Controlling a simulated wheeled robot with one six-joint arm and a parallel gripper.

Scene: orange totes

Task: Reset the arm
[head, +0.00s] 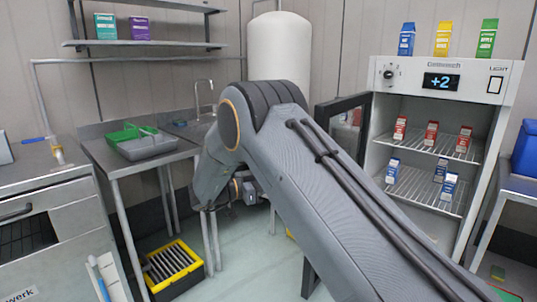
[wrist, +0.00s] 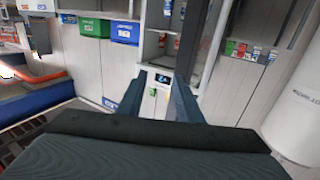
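My arm (head: 320,190) fills the middle of the head view, bent at a large joint near the steel sink table. Its lower part folds down behind the upper link, and the gripper is hidden there. In the wrist view my gripper (wrist: 157,100) shows two dark fingers standing apart, with nothing between them. The background seen between the fingers includes a small dark display (wrist: 162,78). Nothing is seen touching the fingers.
A fridge (head: 440,66) with its dark door (head: 340,115) open holds several red and blue cartons, right of my arm. A steel table (head: 175,155) with a grey and green tray (head: 146,144) stands left. A yellow-rimmed crate (head: 173,268) is on the floor. A white tank (head: 279,50) stands behind.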

